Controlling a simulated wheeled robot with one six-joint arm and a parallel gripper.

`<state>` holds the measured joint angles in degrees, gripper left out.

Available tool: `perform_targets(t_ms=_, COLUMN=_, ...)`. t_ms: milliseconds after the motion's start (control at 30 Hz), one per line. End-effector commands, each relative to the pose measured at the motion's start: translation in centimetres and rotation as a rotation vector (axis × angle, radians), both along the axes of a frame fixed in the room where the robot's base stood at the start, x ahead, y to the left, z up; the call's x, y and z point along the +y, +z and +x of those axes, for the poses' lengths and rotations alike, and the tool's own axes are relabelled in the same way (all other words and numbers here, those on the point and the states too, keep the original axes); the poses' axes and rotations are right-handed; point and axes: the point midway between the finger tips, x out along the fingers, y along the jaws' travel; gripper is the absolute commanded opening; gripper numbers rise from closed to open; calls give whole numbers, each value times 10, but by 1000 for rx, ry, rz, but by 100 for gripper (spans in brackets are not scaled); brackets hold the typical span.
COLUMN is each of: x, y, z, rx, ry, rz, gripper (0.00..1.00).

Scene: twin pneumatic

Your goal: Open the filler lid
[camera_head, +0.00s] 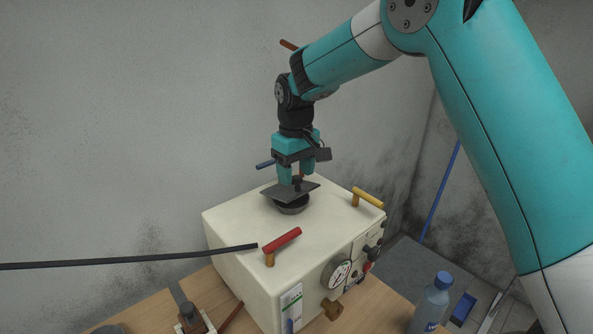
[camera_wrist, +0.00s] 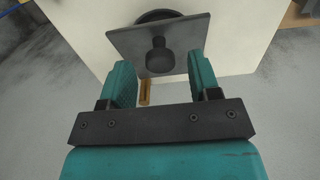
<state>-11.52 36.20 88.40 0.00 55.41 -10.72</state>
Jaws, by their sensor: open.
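The filler lid (camera_head: 276,191) is a dark square plate over a round dark filler neck (camera_head: 292,208) on top of a cream box-shaped machine (camera_head: 232,232). I cannot tell whether the lid rests flat on the neck. In the wrist view the lid (camera_wrist: 192,32) shows at the top, with a dark round knob (camera_wrist: 159,60) on it. My gripper (camera_head: 297,177) points down just above the lid. In the wrist view its open fingers (camera_wrist: 160,66) stand on either side of the knob, with gaps at both sides.
A red handle (camera_head: 283,239) and a yellow handle (camera_head: 369,198) stand up from the machine's top. A pressure gauge (camera_head: 336,273) and valves are on its front. A black rod (camera_head: 130,260) reaches in from the left. A water bottle (camera_head: 430,303) stands at the lower right.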

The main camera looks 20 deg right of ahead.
Motion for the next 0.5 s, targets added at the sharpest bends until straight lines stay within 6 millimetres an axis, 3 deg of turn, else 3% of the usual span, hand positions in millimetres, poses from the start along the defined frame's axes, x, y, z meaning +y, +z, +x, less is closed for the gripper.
perform_targets(t_ms=167, x=0, y=-11, z=0, rx=0, ry=0, rz=0, gripper=57)
perform_targets(t_ms=433, x=0, y=-12, z=0, rx=0, ry=0, rz=0, gripper=57)
perform_targets(t_ms=500, x=0, y=-12, z=0, rx=0, ry=0, rz=0, gripper=41)
